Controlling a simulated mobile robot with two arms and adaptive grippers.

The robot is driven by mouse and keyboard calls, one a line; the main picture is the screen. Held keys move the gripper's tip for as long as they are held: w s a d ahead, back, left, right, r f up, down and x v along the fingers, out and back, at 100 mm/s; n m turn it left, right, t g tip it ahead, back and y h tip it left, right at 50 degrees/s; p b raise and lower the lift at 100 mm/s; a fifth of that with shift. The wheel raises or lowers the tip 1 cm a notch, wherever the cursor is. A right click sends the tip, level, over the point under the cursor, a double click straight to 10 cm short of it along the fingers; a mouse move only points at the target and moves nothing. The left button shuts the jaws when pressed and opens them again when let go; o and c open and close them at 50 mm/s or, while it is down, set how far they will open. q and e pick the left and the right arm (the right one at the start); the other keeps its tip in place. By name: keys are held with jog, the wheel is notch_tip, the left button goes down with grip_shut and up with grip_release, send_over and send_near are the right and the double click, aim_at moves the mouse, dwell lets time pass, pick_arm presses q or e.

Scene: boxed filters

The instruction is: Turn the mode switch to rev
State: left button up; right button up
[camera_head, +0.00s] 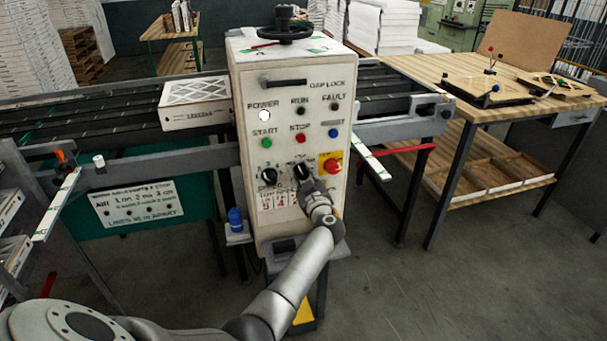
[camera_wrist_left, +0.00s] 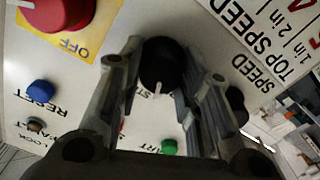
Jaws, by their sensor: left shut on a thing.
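The mode switch is a black round knob (camera_head: 301,170) low on the cream control panel (camera_head: 289,215), between the speed knob (camera_head: 267,170) and the red off button (camera_head: 331,166). My left gripper (camera_head: 306,183) is shut on the knob, coming from below right. In the left wrist view the knob (camera_wrist_left: 158,66) sits between the two fingers, and its white pointer line shows on the side toward the green start button (camera_wrist_left: 169,147). The labels around the knob are mostly covered by the fingers, so I cannot read which mode it points to. My right gripper is not in view.
A blue reset button (camera_wrist_left: 40,93) and the start and stop buttons lie near the fingers. A handwheel (camera_head: 286,28) tops the cabinet. A boxed filter (camera_head: 193,101) lies on the conveyor at left. A wooden workbench (camera_head: 480,95) stands at right.

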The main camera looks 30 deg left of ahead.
pick_arm(q)
jog(key=shift+f+n, duration=0.1)
jog(key=shift+n, duration=2)
jog(key=o, duration=1)
